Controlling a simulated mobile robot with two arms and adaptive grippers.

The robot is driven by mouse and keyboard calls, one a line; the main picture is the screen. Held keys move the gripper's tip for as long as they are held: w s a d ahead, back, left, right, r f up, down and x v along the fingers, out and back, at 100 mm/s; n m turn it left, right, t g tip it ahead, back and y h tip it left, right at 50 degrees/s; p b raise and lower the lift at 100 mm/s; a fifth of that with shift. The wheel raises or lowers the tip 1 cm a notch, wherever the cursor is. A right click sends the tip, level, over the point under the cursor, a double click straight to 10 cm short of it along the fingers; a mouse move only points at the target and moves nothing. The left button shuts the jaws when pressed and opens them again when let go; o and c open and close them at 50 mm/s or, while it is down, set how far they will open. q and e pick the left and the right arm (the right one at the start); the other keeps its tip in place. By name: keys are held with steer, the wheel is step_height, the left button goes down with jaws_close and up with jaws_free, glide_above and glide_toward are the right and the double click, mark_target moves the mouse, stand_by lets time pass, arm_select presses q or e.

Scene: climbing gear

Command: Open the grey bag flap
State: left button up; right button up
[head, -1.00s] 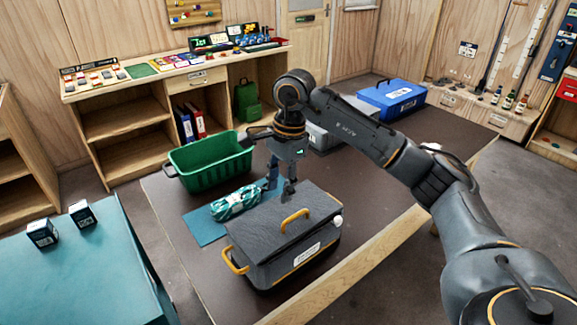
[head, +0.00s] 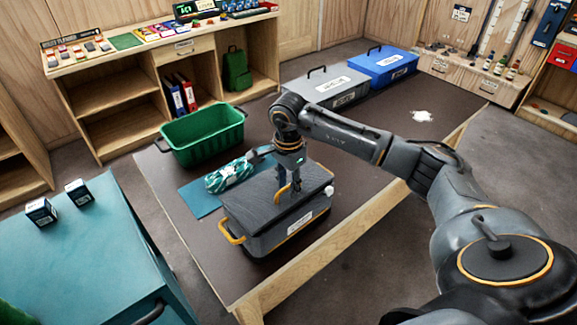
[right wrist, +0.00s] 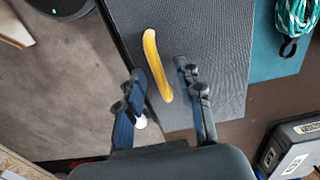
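The grey bag (head: 270,225) stands on the dark table, with its textured top flap (head: 255,205) lying closed. A yellow loop (head: 281,193) stands up from the flap and also shows in the right wrist view (right wrist: 156,65). My right gripper (head: 290,190) is over the flap, pointing down at the loop. In the right wrist view its open fingers (right wrist: 160,74) are on either side of the loop, with gaps showing. A yellow side handle (head: 231,232) and a white knob (head: 329,191) are on the bag. My left gripper is not in view.
A green crate (head: 203,137) and a coiled teal rope (head: 229,174) on a blue mat (head: 203,201) lie behind the bag. Grey (head: 325,87) and blue (head: 384,65) boxes stand at the table's far end. The table right of the bag is clear.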

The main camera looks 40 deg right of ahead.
steer(key=shift+f, duration=0.7)
jaws_close()
steer(key=shift+r, duration=0.1)
steer(key=shift+w+a+r+p, duration=0.1)
steer(key=shift+w+r+p, duration=0.35)
steer(key=shift+r, duration=0.5)
steer(key=shift+w+r, duration=0.1)
